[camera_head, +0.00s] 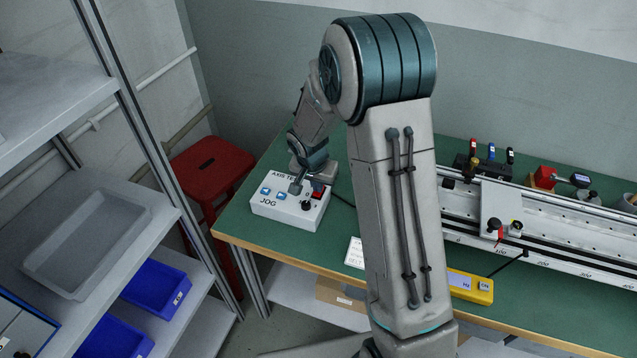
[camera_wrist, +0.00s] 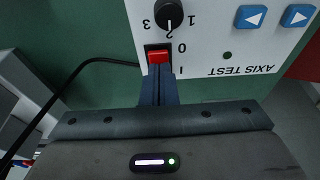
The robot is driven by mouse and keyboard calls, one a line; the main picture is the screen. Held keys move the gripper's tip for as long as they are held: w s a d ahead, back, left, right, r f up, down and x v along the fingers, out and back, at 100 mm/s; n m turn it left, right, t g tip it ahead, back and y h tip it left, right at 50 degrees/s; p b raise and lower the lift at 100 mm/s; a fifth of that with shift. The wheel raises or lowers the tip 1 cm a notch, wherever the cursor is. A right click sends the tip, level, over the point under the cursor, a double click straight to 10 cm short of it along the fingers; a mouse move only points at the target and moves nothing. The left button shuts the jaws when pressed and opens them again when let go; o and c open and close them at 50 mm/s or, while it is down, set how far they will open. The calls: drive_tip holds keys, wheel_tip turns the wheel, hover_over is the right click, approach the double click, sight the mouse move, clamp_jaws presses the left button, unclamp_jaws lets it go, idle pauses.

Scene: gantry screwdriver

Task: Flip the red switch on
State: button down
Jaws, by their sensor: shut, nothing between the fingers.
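The red switch (camera_wrist: 158,56) sits in a black frame on the white AXIS TEST box, between the marks 0 and I. It also shows in the head view (camera_head: 318,193) at the box's back right, beside my gripper. My gripper (camera_wrist: 158,76) is shut and empty. In the wrist view its fingertips overlap the I-side end of the red switch and hide part of it. I cannot tell whether they touch it or which way the rocker is tilted. In the head view my gripper (camera_head: 297,187) is low over the white box (camera_head: 275,212).
A black knob (camera_wrist: 169,14) and blue arrow buttons (camera_wrist: 251,16) share the panel. A black cable runs from the box across the green bench (camera_head: 250,185). A linear rail (camera_head: 560,220) lies at right; a red stool (camera_head: 210,165) stands behind left.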

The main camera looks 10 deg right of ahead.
drive_tip(key=shift+s, duration=0.1)
drive_tip(key=shift+a+r, duration=0.1)
drive_tip(key=shift+r, duration=0.2)
drive_tip(key=v, duration=1.3)
drive_tip(key=shift+s+a+p, duration=0.2)
drive_tip(key=shift+s+p, duration=0.15)
drive_tip(key=shift+p, duration=0.1)
drive_tip(key=shift+r, duration=0.15)
drive_tip(key=s+d+r+n, duration=0.2)
drive_tip(key=s+r+n, duration=0.1)
drive_tip(key=s, duration=0.8)
drive_tip(key=s+d+r+n+y, duration=0.1)
drive_tip(key=s+d+r+n, duration=0.2)
drive_tip(key=s, duration=0.8)
drive_tip(key=shift+y, duration=0.3)
drive_tip(key=shift+a, duration=0.1)
